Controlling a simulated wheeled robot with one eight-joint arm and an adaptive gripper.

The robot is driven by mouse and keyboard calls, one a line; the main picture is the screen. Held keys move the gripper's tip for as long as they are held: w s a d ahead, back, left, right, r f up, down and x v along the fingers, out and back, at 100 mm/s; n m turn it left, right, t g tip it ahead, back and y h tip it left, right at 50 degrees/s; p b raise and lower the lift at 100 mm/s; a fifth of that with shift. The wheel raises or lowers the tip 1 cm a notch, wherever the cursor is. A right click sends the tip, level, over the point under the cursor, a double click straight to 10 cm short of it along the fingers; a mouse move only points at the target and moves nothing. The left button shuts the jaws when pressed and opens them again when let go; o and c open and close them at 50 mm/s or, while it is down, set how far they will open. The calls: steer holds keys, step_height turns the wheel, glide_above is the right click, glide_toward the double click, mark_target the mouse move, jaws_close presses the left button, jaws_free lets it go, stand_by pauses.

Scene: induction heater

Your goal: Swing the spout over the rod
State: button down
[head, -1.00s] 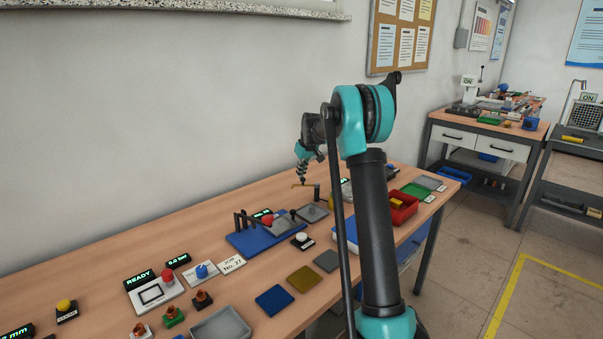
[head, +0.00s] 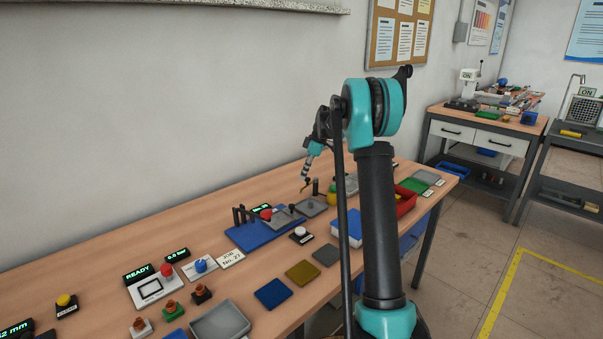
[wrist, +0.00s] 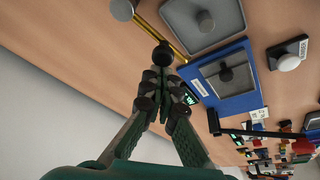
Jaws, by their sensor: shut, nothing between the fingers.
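A thin brass-coloured bar, which looks like the spout (wrist: 179,45), runs beside my gripper in the wrist view. It also shows small by my fingertips in the head view (head: 304,189), near a dark upright post (head: 316,187). My gripper (wrist: 160,88) is shut and empty, its tips close to a round black knob (wrist: 162,54) by the bar. I cannot tell whether they touch. Dark upright rods (head: 241,215) stand on a blue base (head: 240,238); I cannot tell which one is the task's rod.
A grey tray (wrist: 218,36) with a knob lies beside the bar. The blue base carries a red knob (head: 266,214) and a grey plate. The table strip along the wall is clear.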

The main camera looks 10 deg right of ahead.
steer(key=shift+s+d+n, duration=0.35)
steer(key=shift+s+n, duration=0.05)
steer(key=shift+n, duration=0.3)
steer(key=shift+s+d, duration=0.35)
steer(key=shift+d, duration=0.1)
steer(key=shift+s+d, duration=0.1)
steer(key=shift+d, duration=0.05)
steer(key=shift+d, duration=0.1)
